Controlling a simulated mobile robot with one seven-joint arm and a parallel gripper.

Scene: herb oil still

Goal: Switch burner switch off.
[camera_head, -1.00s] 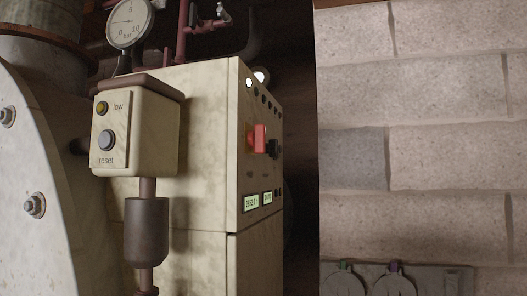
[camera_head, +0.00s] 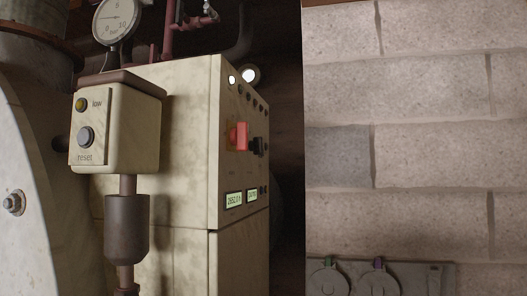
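A cream control cabinet (camera_head: 170,200) stands in the middle, its control panel facing right and seen at a steep angle. A red rotary switch (camera_head: 241,136) sticks out of the panel, with a black switch (camera_head: 260,146) beside it on the right. I cannot read any label that tells which one is the burner switch, nor their settings. Small round lamps or buttons run in a row above them, with one lit white lamp (camera_head: 232,80) at the left end. Two lit green displays (camera_head: 234,199) sit below. My gripper is not in view.
A curved metal vessel (camera_head: 30,190) fills the left. A block wall (camera_head: 430,110) and a grey socket panel (camera_head: 425,277) are at right.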

